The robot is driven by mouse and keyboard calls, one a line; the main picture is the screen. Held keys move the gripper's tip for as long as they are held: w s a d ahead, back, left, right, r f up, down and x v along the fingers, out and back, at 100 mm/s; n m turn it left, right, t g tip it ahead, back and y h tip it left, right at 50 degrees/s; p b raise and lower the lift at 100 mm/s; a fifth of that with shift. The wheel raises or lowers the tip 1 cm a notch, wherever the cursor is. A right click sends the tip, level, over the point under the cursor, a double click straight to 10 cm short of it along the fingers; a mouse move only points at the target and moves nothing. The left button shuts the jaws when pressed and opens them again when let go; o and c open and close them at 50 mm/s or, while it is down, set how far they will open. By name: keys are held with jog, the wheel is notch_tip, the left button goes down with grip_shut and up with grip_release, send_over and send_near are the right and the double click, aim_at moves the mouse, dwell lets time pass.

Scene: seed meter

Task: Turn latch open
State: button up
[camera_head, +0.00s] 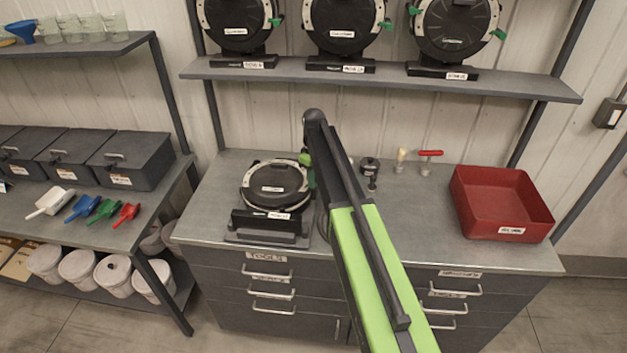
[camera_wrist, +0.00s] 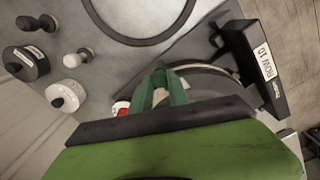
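The seed meter (camera_head: 274,182) is a round black disc housing with a pale rim. It stands on a dark base on the left of the workbench. A green part, probably its latch (camera_head: 305,159), shows at the housing's upper right, partly hidden by my arm. My gripper (camera_wrist: 161,88) shows two dark green fingers a little apart, beside the meter's rim (camera_wrist: 212,79). In the head view my arm hides most of the gripper.
A red bin (camera_head: 500,203) stands at the bench's right. Small tools, including a red-handled one (camera_head: 430,155) and a dark knob (camera_head: 370,166), stand behind my arm. More meters with green latches (camera_head: 344,32) sit on the shelf above. Bench between arm and bin is clear.

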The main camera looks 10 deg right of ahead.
grip_shut()
jog(key=shift+m, duration=0.3)
jog(key=m, duration=1.7)
jog(key=shift+m, duration=0.3)
dwell(0.4)
